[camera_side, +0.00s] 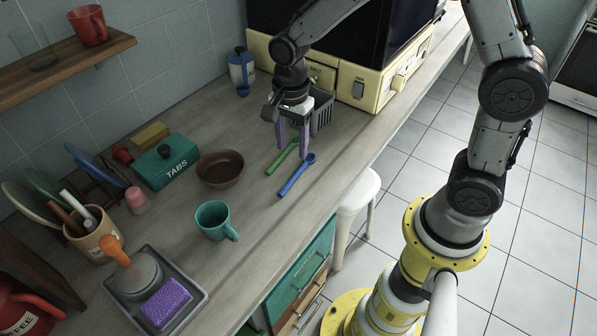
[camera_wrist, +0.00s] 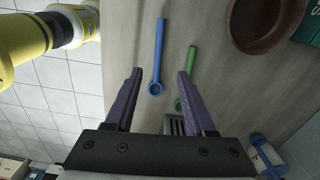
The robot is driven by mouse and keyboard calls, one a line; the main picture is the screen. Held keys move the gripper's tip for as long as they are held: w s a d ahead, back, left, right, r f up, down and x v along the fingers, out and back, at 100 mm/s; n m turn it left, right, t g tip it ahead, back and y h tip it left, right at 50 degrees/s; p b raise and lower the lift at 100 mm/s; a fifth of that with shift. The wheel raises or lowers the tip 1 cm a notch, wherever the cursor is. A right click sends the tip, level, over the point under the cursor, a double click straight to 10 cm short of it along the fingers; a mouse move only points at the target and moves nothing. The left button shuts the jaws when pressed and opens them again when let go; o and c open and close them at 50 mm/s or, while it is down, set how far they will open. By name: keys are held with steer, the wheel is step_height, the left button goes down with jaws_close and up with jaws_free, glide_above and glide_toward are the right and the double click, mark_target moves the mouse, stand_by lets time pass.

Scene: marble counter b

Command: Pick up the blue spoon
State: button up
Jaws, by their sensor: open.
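The blue spoon (camera_side: 296,176) lies flat on the counter, with its bowl toward the appliance and its handle toward the near edge. It also shows in the wrist view (camera_wrist: 158,55), with its bowl between the lines of my two fingers. My gripper (camera_side: 293,151) is open and empty, its purple fingers pointing down above the spoon area. In the wrist view my gripper (camera_wrist: 160,72) has its fingers spread wide. A green spoon (camera_side: 281,158) lies just left of the blue one; in the wrist view it (camera_wrist: 190,70) is near the right finger, which partly hides it.
A grey basket (camera_side: 322,115) stands behind my gripper, before the cream appliance (camera_side: 358,90). A brown bowl (camera_side: 220,169) and teal mug (camera_side: 215,221) stand to the left. The counter's front edge runs close right of the spoons. Bare counter lies left of them.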

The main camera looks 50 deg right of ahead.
mark_target(293, 177)
step_height(293, 177, down, 9)
steer(key=shift+s+f, duration=0.15)
jaws_close()
stand_by(0.5)
